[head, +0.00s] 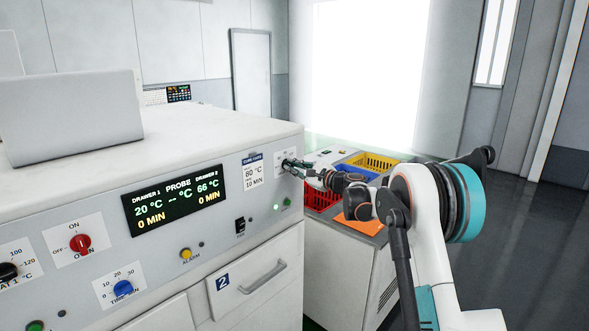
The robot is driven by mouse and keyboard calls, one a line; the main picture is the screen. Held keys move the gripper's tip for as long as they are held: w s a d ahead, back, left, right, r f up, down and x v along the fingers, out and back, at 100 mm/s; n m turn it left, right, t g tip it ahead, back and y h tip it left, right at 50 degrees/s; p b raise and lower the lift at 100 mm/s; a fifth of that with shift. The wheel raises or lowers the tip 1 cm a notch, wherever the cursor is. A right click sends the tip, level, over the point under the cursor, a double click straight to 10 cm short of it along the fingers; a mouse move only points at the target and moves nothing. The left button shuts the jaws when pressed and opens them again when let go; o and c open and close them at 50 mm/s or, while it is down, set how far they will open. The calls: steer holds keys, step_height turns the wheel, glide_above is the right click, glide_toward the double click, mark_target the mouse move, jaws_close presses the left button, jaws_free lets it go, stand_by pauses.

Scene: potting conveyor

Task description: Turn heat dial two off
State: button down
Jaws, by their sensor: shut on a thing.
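My gripper (292,164) is at the right end of the oven's front panel, its fingers shut on a small dark knob, which appears to be heat dial two. The fingers cover most of that dial, and its pointer and scale cannot be read. A white label plate (281,155) shows partly behind the fingers. The display (174,199) reads 20 °C and 0 MIN for drawer 1, dashes for the probe, and 66 °C and 0 MIN for drawer 2. A green lamp (287,202) shows below the gripper.
Drawer 2 (250,287) is closed below the panel. A red knob (80,244), a blue time dial (123,289) and a yellow alarm button (186,255) are further left. Red (323,198) and yellow (377,161) crates stand right of the oven. Open floor lies at the right.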

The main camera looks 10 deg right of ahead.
steer(key=n, duration=0.4)
steer(key=shift+n, duration=2.2)
steer(key=c, duration=1.6)
jaws_free()
steer(key=shift+c, duration=0.2)
steer(key=v, duration=1.2)
